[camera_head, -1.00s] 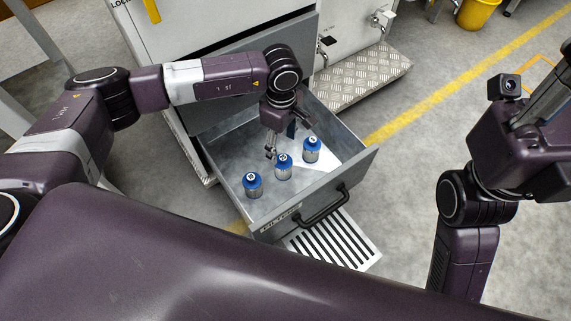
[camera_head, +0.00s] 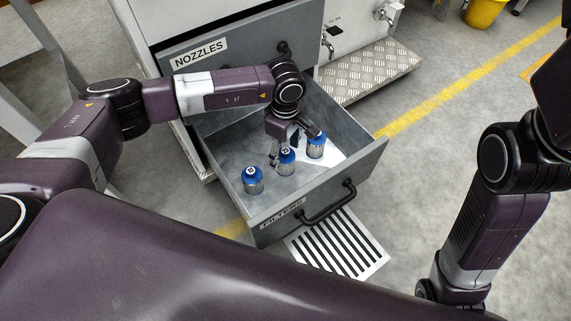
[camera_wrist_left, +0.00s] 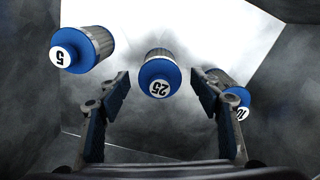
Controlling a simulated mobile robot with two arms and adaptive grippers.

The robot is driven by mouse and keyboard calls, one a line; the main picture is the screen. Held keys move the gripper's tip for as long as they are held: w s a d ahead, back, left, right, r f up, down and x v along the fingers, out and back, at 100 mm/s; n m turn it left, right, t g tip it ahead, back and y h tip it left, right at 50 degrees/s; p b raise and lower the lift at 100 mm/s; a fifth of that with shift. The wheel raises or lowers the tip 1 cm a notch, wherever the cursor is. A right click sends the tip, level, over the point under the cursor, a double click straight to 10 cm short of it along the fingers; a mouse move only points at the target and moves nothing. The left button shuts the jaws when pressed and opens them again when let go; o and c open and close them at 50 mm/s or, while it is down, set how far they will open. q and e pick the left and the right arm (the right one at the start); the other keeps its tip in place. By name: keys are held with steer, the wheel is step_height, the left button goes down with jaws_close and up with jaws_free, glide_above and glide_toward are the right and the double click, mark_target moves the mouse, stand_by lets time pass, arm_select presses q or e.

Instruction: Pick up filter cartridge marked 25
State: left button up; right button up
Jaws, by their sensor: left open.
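Three filter cartridges with blue caps and grey bodies stand in a row in the open filters drawer (camera_head: 362,168). The cartridge marked 25 (camera_wrist_left: 159,80) is the middle one; in the head view it (camera_head: 286,168) is partly covered by my gripper. The cartridge marked 5 (camera_wrist_left: 80,48) is at the left in the wrist view and the one marked 10 (camera_wrist_left: 232,98) at the right. My left gripper (camera_wrist_left: 160,95) is open, its fingers apart on either side of the line to the 25 cartridge, which shows beyond the fingertips. My right gripper is out of view.
The drawer front has a dark handle (camera_head: 327,205). A nozzles drawer (camera_head: 230,48) is above and behind. A metal tread-plate step (camera_head: 365,72) and a floor grate (camera_head: 338,245) lie nearby.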

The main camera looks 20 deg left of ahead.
arm_select(q)
steer(key=shift+f, duration=0.3)
steer(key=c, duration=1.2)
steer(key=shift+c, duration=0.2)
steer(key=shift+r, duration=0.2)
